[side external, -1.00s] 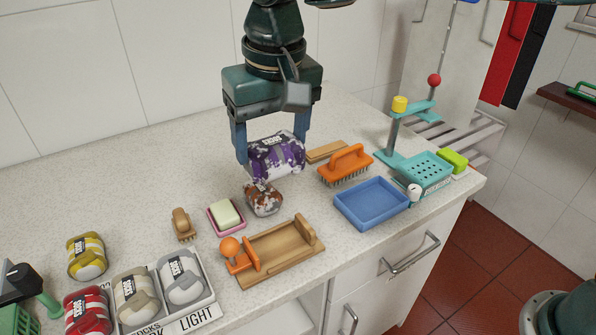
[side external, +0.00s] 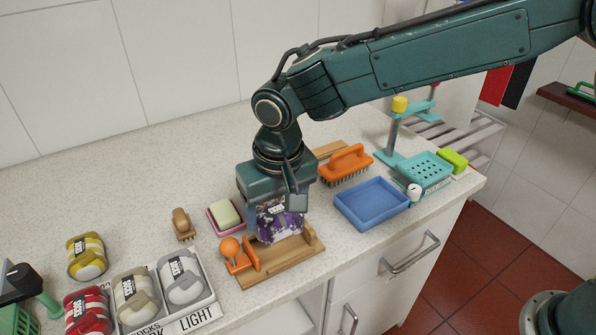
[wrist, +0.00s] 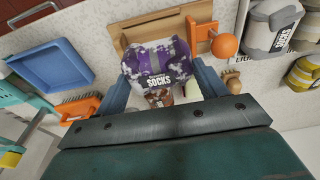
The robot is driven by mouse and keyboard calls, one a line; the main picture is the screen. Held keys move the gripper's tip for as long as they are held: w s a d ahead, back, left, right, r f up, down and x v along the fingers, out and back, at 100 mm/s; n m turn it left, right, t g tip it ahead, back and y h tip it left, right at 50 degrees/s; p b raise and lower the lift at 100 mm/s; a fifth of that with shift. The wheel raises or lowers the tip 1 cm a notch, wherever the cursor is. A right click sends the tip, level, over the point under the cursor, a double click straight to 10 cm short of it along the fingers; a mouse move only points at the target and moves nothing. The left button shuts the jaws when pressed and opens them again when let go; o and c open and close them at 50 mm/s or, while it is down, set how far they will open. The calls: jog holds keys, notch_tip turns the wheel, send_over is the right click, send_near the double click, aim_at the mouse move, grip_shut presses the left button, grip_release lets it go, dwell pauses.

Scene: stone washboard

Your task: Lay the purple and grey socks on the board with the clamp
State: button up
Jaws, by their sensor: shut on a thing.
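The purple and grey socks (side external: 281,221), a rolled bundle with a dark label, are between the fingers of my gripper (side external: 279,214), which is shut on them. They also show in the wrist view (wrist: 158,64), between both blue fingers. The wooden board with the clamp (side external: 300,258) lies near the counter's front edge, with an orange knob (side external: 229,247) at its left end. The socks are over the board's middle; whether they touch its surface I cannot tell. My gripper hides the board's back part in the side view.
A brown and white bundle (wrist: 158,98) sits just behind the board. A soap dish (side external: 226,216) is at the left and a blue tray (side external: 371,204) at the right. A box (side external: 203,303) holds light socks. An orange brush (side external: 345,163) stands behind.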

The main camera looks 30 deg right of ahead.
aim_at(277, 214)
jog(key=shift+f, duration=0.1)
jog(key=shift+f, duration=2)
jog(key=shift+f, duration=0.15)
jog(key=o, duration=1.1)
jog(key=shift+o, duration=0.2)
jog(key=shift+a+r, duration=0.1)
jog(key=shift+r, duration=0.25)
jog(key=r, duration=0.3)
jog(key=s+r, duration=0.1)
jog(key=r, duration=0.7)
jog(key=shift+s+r, duration=0.1)
jog(key=shift+s, duration=0.25)
jog(key=shift+r, duration=0.15)
